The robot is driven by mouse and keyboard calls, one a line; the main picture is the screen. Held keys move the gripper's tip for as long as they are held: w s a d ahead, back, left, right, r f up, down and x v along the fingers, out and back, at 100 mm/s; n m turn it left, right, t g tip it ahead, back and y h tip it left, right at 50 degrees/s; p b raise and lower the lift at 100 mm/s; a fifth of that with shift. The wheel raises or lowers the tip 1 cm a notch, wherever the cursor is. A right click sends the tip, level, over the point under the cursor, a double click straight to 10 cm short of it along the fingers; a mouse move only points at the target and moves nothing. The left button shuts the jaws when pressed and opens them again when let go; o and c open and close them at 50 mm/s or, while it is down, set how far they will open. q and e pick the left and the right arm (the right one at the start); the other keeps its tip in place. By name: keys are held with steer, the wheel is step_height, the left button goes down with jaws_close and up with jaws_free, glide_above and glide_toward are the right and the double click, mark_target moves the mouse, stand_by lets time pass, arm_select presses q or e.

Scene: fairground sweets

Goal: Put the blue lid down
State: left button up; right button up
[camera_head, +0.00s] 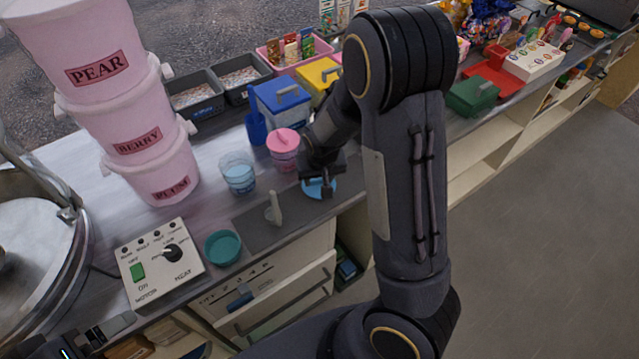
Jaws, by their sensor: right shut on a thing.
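The blue lid (324,190) is a small round disc near the front edge of the counter, at the right end of a dark grey mat (248,228). My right gripper (318,181) reaches down from above and is shut on the lid's top; the fingers cover part of it. I cannot tell whether the lid touches the surface. A clear tub with blue contents (238,174) stands open to the left. A tub with a pink lid (284,150) stands just behind the gripper. Part of my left gripper (112,326) shows at the lower left; its opening is unclear.
A white peg (273,209) stands on the mat, with a teal bowl (222,247) left of it. A control box (160,262), stacked pink buckets (152,130) and a metal drum (35,270) fill the left. Blue (280,105) and yellow (318,76) boxes stand behind.

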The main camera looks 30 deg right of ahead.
mark_target(319, 185)
steer(key=shift+f, duration=1.35)
steer(key=shift+f, duration=0.1)
steer(key=shift+f+b, duration=0.15)
steer(key=shift+b, duration=0.15)
steer(key=o, duration=1)
steer(key=shift+s, duration=0.1)
steer(key=shift+c, duration=0.2)
steer(key=shift+r, duration=0.55)
steer(key=p+v, duration=0.1)
steer(key=v, duration=1)
steer(key=s+a+r+n+t+y, duration=0.1)
steer(key=s+a+r+y, duration=0.1)
steer(key=s+r, duration=0.3)
steer(key=s+a+r+n+t+y, duration=0.1)
steer(key=s+a+r, duration=0.3)
steer(key=s, duration=1)
steer(key=shift+r+t+y, duration=0.4)
steer(key=shift+r+y, duration=0.15)
steer(key=shift+y, duration=0.35)
